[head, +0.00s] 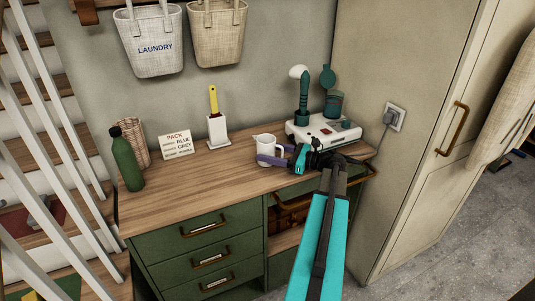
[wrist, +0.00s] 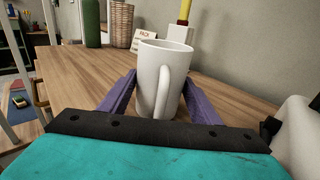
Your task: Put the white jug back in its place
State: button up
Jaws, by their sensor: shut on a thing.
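The white jug (head: 268,143) is upright at the bench top, right of the middle in the head view. It also shows large in the wrist view (wrist: 152,80), with its handle facing the wrist camera. My gripper (head: 268,160) is shut on the jug, with one purple finger on each side of its body in the wrist view (wrist: 155,95). I cannot tell whether the jug's base touches the wood. My arm comes in from the front right.
The wooden bench top (head: 190,192) is clear at front left. A white machine with green parts (head: 322,132) stands close right of the jug. Behind are a yellow-handled brush in a white holder (head: 217,130), a sign (head: 175,145), a wicker basket (head: 133,141) and a green bottle (head: 127,163).

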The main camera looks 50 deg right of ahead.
jog(key=shift+f, duration=0.15)
jog(key=o, duration=1.3)
jog(key=shift+s, duration=0.1)
jog(key=b+v, duration=0.1)
jog(key=v, duration=1.1)
jog(key=shift+b, duration=0.35)
jog(key=shift+s, duration=0.1)
